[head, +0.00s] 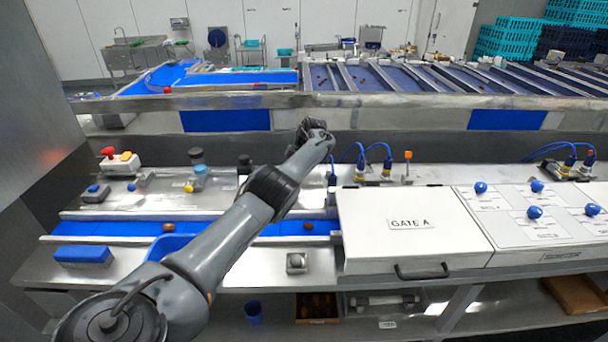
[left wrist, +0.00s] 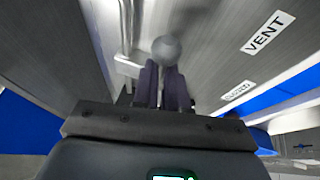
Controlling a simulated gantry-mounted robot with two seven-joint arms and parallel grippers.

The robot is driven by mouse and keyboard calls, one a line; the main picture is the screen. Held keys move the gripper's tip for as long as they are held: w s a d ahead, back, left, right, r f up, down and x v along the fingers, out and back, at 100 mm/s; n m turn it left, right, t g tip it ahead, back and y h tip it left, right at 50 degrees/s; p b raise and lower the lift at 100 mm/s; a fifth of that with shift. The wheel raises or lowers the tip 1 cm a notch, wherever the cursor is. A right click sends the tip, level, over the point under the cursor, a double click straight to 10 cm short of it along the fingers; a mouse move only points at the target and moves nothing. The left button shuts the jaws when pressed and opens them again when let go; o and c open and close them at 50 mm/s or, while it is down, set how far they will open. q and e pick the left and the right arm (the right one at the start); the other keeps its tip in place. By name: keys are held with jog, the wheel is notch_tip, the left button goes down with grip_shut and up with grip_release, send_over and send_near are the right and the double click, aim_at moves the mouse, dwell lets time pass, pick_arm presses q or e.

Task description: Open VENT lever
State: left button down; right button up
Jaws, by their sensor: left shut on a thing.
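In the left wrist view, the VENT lever shows as a round grey ball knob (left wrist: 166,50) on a bar near a metal panel. My left gripper (left wrist: 164,82) is shut on it, with the ball standing just past the fingertips. A VENT label (left wrist: 268,32) is on the panel to the right, with a smaller, blurred label (left wrist: 238,90) below it. In the head view, my left arm reaches to the back of the bench; its wrist hides the fingers and the lever. My right gripper is out of view.
A white GATE A box (head: 372,250) with a black handle stands right of my arm. Blue-capped fittings with hoses (head: 361,168) and an orange-topped post (head: 408,157) stand behind it. A red-button box (head: 120,162) and bottles (head: 199,172) are at the left.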

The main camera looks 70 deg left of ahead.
pick_arm(q)
jog(key=shift+f, duration=0.15)
jog(key=c, duration=1.2)
grip_release()
jog(key=shift+o, duration=0.2)
jog(key=shift+r, duration=0.2)
jog(key=v, duration=1)
jog(key=shift+d+r, duration=0.15)
jog(key=shift+r, duration=0.05)
jog(key=shift+w, duration=0.15)
